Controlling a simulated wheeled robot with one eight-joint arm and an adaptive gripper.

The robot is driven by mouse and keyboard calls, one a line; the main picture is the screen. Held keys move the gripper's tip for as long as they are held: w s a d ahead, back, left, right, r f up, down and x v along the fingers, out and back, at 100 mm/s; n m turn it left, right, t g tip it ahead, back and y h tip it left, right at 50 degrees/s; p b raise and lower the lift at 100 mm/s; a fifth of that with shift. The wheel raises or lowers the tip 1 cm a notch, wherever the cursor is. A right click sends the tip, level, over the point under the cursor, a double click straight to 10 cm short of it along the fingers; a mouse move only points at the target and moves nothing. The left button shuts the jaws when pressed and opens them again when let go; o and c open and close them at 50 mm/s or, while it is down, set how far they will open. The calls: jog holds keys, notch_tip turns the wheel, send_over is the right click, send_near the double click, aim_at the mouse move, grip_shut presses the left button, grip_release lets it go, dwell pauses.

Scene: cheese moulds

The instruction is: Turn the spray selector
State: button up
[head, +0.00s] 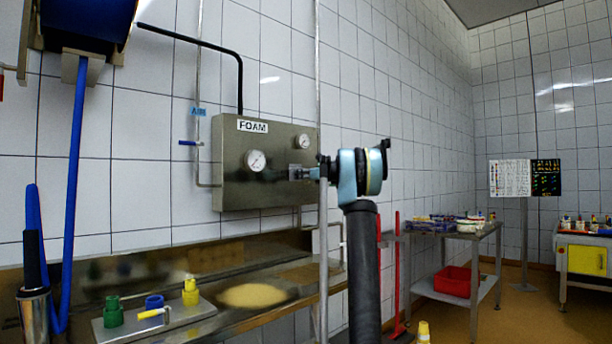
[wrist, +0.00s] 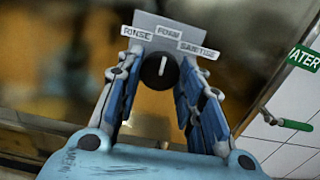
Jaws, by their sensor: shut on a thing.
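The spray selector is a round black knob (wrist: 153,78) with a white pointer line, on a grey plate (wrist: 150,20) labelled RINSE, FOAM and SANITISE. In the wrist view the line stands nearly upright, towards the FOAM label. My gripper (wrist: 160,73) has one blue-grey finger on each side of the knob and is shut on it. In the head view my gripper (head: 308,173) reaches the right part of the steel FOAM box (head: 232,180) on the wall. The knob itself cannot be made out there.
Two gauges (head: 256,160) sit on the box. A vertical pipe (head: 323,265) runs close by my arm. A steel trough (head: 235,255) lies below, with a plate of coloured fittings (head: 140,323) in front. A green-handled WATER valve (wrist: 297,125) is at right in the wrist view.

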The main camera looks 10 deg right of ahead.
jog(key=shift+w+d+r+n, duration=0.1)
jog(key=shift+n, duration=2)
jog(key=shift+d+r+n, duration=0.1)
jog(key=shift+n, duration=2)
jog(key=o, duration=1.1)
jog(key=shift+f, duration=0.1)
jog(key=v, duration=1.2)
